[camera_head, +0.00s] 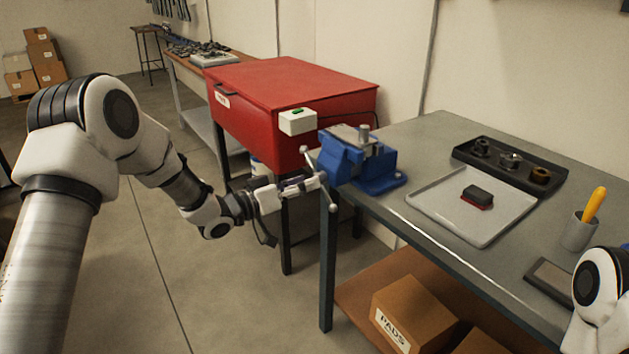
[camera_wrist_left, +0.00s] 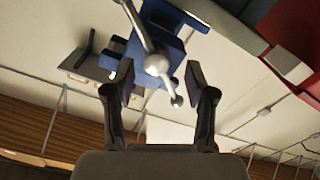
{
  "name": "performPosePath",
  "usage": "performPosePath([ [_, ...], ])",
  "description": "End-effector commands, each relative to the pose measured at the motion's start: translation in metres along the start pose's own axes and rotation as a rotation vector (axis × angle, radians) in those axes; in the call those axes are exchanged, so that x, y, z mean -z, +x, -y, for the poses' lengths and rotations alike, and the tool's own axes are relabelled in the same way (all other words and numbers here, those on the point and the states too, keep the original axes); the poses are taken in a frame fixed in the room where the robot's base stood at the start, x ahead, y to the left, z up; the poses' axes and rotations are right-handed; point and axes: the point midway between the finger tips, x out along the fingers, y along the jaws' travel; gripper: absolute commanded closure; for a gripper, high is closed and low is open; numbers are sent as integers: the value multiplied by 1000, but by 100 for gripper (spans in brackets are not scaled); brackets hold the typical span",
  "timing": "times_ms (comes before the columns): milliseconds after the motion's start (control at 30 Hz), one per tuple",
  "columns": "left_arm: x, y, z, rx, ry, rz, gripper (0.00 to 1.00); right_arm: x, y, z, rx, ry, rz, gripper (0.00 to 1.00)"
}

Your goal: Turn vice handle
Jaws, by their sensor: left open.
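A blue vice (camera_head: 358,160) is mounted at the left end of the grey workbench. Its metal handle (camera_head: 332,203) is a slanted bar with ball ends at the vice's front. My left gripper (camera_head: 318,183) is at the handle, pointing toward the vice. In the left wrist view the fingers (camera_wrist_left: 160,95) are spread apart. The vice (camera_wrist_left: 165,45) lies ahead of them, and the handle's lower ball (camera_wrist_left: 177,100) shows between the fingers, nearer the right one. I cannot tell whether a finger touches it. My right gripper is out of view; only part of my right arm shows at the lower right.
The workbench (camera_head: 420,140) holds a light tray (camera_head: 435,205) with a dark red-based block (camera_head: 477,196), a black tray of parts (camera_head: 548,185) and a cup (camera_head: 578,232) with a yellow-handled tool. A red cabinet (camera_head: 290,85) stands behind the left gripper. Boxes sit on the shelf below.

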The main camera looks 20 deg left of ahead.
Motion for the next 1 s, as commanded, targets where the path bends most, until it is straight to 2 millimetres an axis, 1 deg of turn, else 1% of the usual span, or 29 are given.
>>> performPosePath([
  [33, -1, 10, -2, -4, 4, 2, 45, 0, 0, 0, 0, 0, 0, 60],
  [100, 0, 21, -1, -2, 3, 2, 45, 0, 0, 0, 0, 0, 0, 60],
  [200, 0, 29, -1, -2, 1, 0, 45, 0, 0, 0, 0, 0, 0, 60],
  [433, 0, 31, 0, -1, -1, -1, 45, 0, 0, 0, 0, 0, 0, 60],
  [467, 0, 31, 0, -1, -1, 0, 52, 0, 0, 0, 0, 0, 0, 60],
  [500, 0, 31, 0, -1, -1, 0, 66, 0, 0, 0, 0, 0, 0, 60],
  [567, 0, 31, 0, -1, -1, 0, 87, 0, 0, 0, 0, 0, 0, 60],
  [600, 0, 31, 0, -1, -1, 0, 100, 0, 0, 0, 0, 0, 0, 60],
  [867, 0, 32, 0, -1, 5, -1, 100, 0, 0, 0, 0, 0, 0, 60],
  [1000, 1, 36, 3, -1, 30, -1, 100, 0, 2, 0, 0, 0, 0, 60],
])
